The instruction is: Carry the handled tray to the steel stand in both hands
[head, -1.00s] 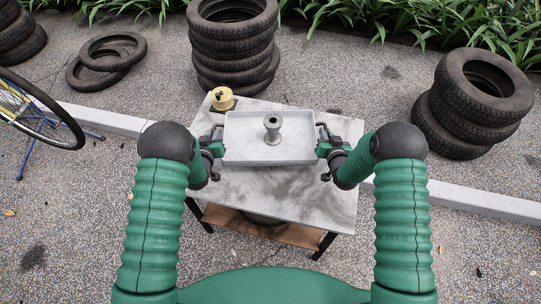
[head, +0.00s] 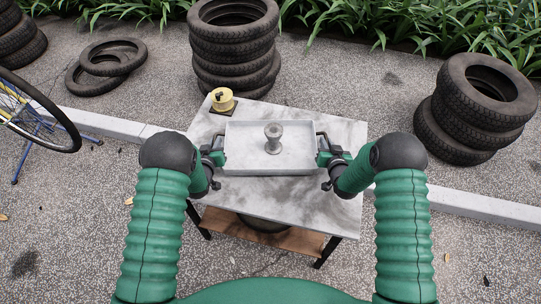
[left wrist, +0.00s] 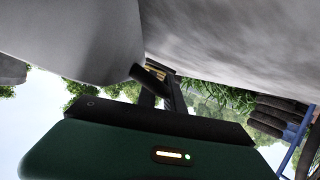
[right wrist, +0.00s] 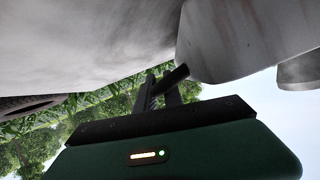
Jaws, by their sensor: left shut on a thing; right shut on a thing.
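The light grey tray (head: 248,165) is level over the grey mottled tabletop (head: 330,205), with a dark bar handle at each end. A grey spool-shaped metal part (head: 273,140) stands upright near its middle. My left gripper (head: 217,153) is shut on the left handle (left wrist: 148,77). My right gripper (head: 323,153) is shut on the right handle (right wrist: 175,76). In the wrist views the tray wall shows beside the fingers, on the left (left wrist: 75,35) and on the right (right wrist: 245,40). I cannot tell how far the tray is above the tabletop. No separate steel stand is identifiable.
A yellow round object (head: 222,99) sits at the table's back left corner. Tyre stacks stand behind the table (head: 232,50) and at the right (head: 470,110). A bicycle wheel (head: 35,115) is at the left. A pale kerb (head: 470,203) crosses the ground behind the table.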

